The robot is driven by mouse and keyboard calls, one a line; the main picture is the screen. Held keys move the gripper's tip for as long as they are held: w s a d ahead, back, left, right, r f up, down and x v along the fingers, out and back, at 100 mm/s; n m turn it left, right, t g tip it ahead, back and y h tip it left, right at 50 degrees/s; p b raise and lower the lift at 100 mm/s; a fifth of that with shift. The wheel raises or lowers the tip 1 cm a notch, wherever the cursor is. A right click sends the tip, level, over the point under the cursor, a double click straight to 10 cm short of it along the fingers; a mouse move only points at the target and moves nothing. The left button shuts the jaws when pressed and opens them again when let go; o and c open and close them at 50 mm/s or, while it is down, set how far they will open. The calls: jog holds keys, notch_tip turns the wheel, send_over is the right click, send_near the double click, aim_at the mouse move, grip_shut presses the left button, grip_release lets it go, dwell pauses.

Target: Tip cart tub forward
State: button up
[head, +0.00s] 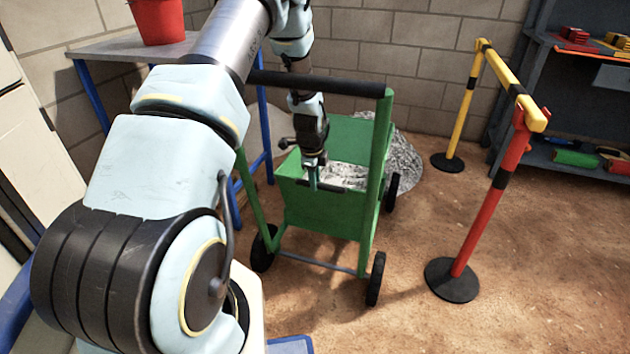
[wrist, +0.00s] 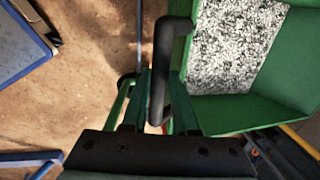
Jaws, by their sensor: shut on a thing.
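The green cart (head: 378,200) stands on its black wheels on the dirt floor, with a black push bar (head: 315,84) across its top. Its green tub (head: 325,213) holds grey-white gravel (head: 345,174); the gravel (wrist: 235,40) and tub (wrist: 240,112) also show in the wrist view. A black handle (head: 332,189) runs along the tub's near rim. My gripper (head: 313,184) reaches down behind the push bar and is shut on this handle. In the wrist view the handle (wrist: 163,62) passes between my fingers (wrist: 157,115). I cannot tell whether the tub is tilted.
A grey gravel heap (head: 405,160) lies behind the cart by the block wall. A yellow barrier post (head: 461,115) and a red one (head: 485,195) stand to the right, with shelves (head: 560,100) beyond. A table (head: 110,47) with a red bucket (head: 158,20) is at the left.

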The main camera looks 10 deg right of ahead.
grip_shut()
jog(key=shift+r, duration=0.1)
dwell(0.8)
